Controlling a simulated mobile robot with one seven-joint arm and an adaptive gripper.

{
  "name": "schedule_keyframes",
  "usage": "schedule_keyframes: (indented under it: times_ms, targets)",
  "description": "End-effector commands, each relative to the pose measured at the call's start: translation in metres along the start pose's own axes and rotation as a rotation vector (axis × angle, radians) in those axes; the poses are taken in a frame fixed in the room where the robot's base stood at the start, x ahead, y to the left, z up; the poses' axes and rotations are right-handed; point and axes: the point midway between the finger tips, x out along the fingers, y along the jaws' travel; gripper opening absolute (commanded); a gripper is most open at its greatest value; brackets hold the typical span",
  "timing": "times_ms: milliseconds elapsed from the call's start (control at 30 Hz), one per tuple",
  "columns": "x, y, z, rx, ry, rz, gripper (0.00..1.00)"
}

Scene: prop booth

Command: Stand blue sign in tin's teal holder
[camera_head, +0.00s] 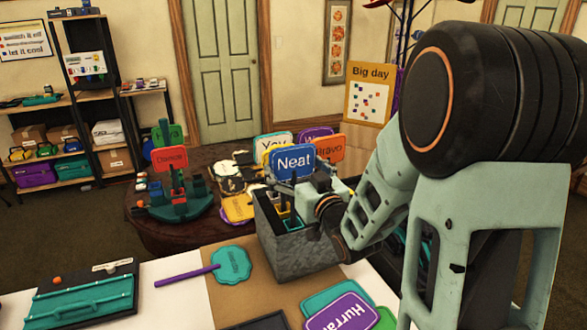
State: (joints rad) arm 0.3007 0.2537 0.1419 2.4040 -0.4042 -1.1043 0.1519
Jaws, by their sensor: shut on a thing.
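The blue sign (293,162) reads "Neat" in white and has a white border. It is upright above the grey metal tin (298,258), its face turned to the camera. My gripper (293,185) comes in from the right and is shut on the sign just below its board. The sign's lower part is mostly hidden by my gripper and the tin's rim. Teal and blue parts show inside the tin, with a teal holder (291,224) near its front. I cannot tell whether the sign's stick touches this holder.
A teal sign with a purple stick (232,263) and a purple sign (345,313) lie in front. A green stand with a red sign (170,158) is at left.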

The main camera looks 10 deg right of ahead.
Motion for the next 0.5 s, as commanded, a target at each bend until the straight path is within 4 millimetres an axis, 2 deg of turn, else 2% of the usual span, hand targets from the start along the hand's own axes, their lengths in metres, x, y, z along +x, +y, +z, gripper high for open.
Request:
schedule_keyframes:
  times_ms: [500]
  targets:
    - [0.0002,0.0001,0.0070,-0.001,0.003,0.000,0.62]
